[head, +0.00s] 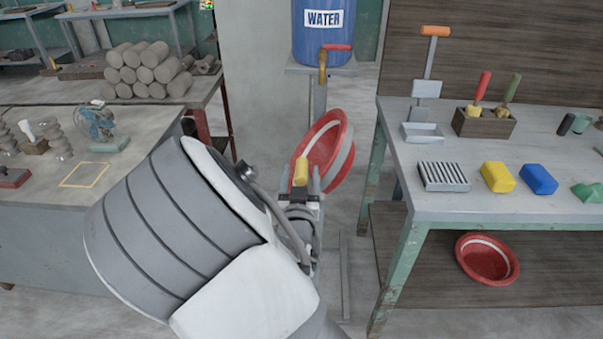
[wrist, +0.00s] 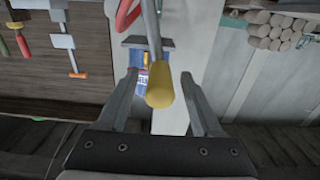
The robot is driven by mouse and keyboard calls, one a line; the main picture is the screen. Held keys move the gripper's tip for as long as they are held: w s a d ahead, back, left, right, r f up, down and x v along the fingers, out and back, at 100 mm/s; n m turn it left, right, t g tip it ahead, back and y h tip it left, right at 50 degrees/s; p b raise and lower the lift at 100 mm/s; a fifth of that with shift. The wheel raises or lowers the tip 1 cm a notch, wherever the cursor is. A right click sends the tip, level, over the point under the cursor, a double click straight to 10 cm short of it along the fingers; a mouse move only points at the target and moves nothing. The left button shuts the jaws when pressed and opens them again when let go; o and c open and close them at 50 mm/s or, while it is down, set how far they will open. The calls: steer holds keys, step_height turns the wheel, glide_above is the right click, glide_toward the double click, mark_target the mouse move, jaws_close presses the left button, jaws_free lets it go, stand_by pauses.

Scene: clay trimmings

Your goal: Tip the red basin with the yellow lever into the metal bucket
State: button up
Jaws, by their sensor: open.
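The red basin (head: 325,150) with a pale band stands steeply tilted in front of the water barrel in the head view. Part of its red rim (wrist: 128,14) shows at the top of the wrist view. The yellow lever (head: 301,170) is a short yellow grip; in the wrist view the yellow grip (wrist: 160,88) sits on a grey rod. My gripper (head: 300,186) is at the lever. In the wrist view my gripper (wrist: 157,92) is open, with one finger on each side of the yellow grip and gaps between. I cannot see the metal bucket.
A blue water barrel (head: 322,32) with a red-handled tap stands behind. A workbench (head: 430,205) with tools and clay blocks is at right; a second red basin (head: 487,259) lies on its lower shelf. A grey table (head: 40,225) is at left.

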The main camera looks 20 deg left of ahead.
steer(key=shift+w+a, duration=0.1)
steer(key=shift+w, duration=0.35)
steer(key=shift+c, duration=0.2)
jaws_close()
stand_by(1.0)
